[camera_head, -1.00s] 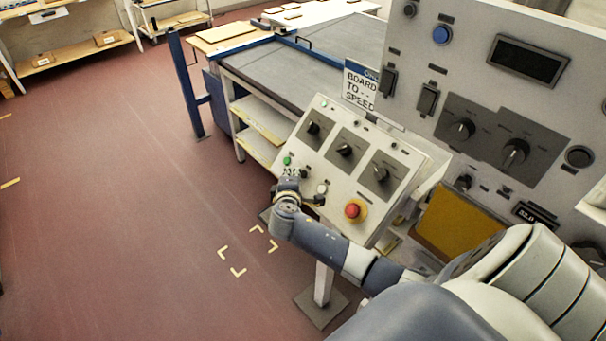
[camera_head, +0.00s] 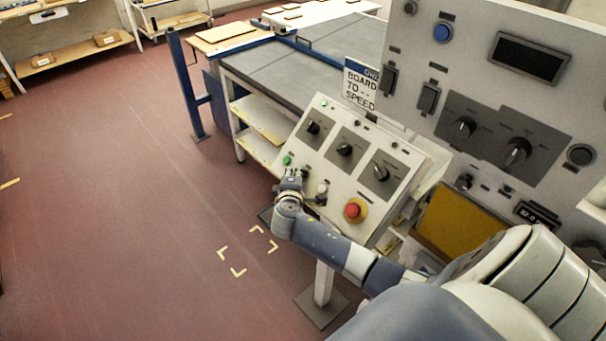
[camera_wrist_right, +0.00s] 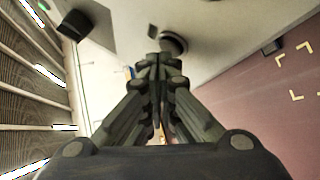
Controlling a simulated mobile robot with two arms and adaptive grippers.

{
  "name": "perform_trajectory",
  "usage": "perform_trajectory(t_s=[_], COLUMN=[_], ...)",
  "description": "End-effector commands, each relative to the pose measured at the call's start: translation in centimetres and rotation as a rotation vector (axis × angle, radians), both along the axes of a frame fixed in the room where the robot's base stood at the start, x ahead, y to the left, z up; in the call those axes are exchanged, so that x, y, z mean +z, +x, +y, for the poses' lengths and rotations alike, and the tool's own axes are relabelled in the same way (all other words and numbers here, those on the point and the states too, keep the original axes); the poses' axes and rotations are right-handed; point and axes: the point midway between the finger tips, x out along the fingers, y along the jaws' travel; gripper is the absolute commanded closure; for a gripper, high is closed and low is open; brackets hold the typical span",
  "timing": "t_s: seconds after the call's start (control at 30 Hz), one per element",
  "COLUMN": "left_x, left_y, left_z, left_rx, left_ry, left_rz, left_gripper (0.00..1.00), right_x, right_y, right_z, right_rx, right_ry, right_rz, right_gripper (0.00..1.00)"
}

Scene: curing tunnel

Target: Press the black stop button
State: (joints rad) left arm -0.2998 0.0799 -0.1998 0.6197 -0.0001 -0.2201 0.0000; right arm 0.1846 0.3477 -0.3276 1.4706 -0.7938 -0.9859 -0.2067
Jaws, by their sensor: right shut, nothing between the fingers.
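The sloped control panel (camera_head: 375,150) carries a green button (camera_head: 287,160), a white button (camera_head: 322,188) and a red mushroom button (camera_head: 352,210) on a yellow base. My right gripper (camera_head: 292,174) is shut and empty, close to the panel face between the green and white buttons. The black button is hidden or hard to make out there in the head view. In the right wrist view, a dark round button (camera_wrist_right: 174,43) stands just beyond the shut fingertips (camera_wrist_right: 158,62). I cannot tell whether they touch it. My left gripper is not in view.
Three black rotary knobs (camera_head: 344,149) sit higher on the sloped panel. A tall grey cabinet (camera_head: 480,80) with switches and a display stands behind to the right. A conveyor table (camera_head: 270,78) lies behind the panel. The red floor (camera_head: 110,200) at left is clear.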

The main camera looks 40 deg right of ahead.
Motion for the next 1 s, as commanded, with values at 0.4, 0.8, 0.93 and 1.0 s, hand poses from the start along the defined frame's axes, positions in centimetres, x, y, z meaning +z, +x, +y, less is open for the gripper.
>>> perform_trajectory(t_s=[0.4,0.8,0.93,1.0], left_x=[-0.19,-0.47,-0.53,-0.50], left_y=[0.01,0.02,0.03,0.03], left_z=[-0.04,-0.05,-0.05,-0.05], left_rx=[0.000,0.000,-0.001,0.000], left_ry=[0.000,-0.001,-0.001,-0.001], left_rz=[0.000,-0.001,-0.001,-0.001], left_gripper=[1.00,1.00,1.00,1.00], right_x=[-0.23,-0.59,-0.68,-0.65], right_y=[0.01,0.03,0.03,0.03], right_z=[-0.21,-0.56,-0.65,-0.66], right_rx=[-0.001,0.000,0.000,-0.001], right_ry=[0.000,-0.001,-0.001,-0.001], right_rz=[0.000,0.001,0.001,0.001], right_gripper=[1.00,1.00,1.00,1.00])
